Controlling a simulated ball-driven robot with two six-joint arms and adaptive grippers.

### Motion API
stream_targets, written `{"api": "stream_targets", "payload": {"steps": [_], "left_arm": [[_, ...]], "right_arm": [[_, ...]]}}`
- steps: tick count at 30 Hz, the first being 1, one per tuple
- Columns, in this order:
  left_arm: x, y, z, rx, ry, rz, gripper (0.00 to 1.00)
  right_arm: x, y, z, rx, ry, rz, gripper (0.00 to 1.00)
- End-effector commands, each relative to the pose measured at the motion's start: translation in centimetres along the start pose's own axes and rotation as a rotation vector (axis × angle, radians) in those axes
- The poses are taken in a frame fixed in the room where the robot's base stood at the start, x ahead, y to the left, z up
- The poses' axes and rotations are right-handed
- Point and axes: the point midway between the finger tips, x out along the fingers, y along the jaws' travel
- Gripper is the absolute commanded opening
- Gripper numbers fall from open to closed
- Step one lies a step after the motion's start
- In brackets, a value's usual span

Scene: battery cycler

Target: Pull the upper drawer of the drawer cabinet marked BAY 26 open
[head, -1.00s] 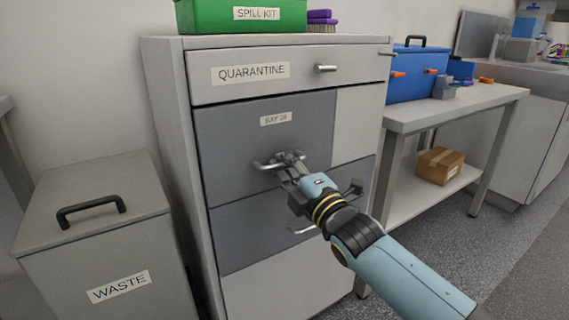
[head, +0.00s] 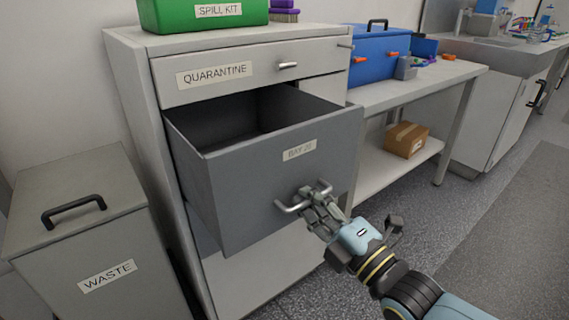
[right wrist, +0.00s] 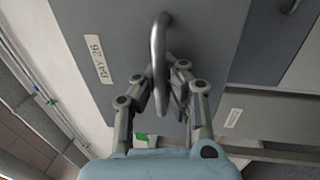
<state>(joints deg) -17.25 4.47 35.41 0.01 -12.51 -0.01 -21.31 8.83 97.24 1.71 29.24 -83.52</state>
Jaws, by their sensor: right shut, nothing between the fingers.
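The grey drawer cabinet (head: 135,100) stands at the left in the head view. Its upper grey drawer (head: 235,195), labelled BAY 26 (head: 299,149), stands well out from the body. Its dark interior shows and looks empty where visible. The drawer's silver bar handle (head: 288,207) is on the front. My right gripper (head: 314,191) is at the handle's right end, its fingers shut with nothing gripped between them. In the right wrist view the handle (right wrist: 159,65) passes in front of the fingertips (right wrist: 178,72); contact cannot be told. My left gripper is out of view.
A shut drawer labelled QUARANTINE (head: 235,77) is above the open one. A green SPILL KIT box (head: 180,14) stands on top. A WASTE bin (head: 75,215) is at left. A bench (head: 425,84) with a blue box (head: 375,55) and a cardboard box (head: 405,140) below is at right.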

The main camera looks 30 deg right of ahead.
Motion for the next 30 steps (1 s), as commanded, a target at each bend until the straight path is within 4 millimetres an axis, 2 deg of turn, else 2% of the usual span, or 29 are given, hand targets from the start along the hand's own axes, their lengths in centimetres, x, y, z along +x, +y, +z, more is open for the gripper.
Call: {"api": "stream_targets", "payload": {"steps": [1, 3, 9, 22, 23, 30], "left_arm": [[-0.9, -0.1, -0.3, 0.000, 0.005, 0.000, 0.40], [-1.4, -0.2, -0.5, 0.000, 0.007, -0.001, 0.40], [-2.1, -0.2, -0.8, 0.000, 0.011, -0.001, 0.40], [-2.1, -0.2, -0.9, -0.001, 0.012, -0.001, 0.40], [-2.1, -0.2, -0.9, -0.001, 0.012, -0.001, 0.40], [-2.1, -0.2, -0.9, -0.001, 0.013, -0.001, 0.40]], "right_arm": [[-1.1, 0.5, 0.0, -0.001, 0.000, -0.006, 0.00], [-2.3, 0.6, 0.0, 0.000, 0.000, -0.005, 0.00], [-4.5, 0.8, 0.0, 0.001, 0.000, -0.003, 0.00], [-5.0, 0.8, 0.0, 0.000, 0.000, -0.003, 0.00], [-5.0, 0.8, 0.0, 0.000, 0.000, -0.003, 0.01], [-5.0, 0.8, 0.0, 0.000, 0.000, -0.001, 0.33]]}}
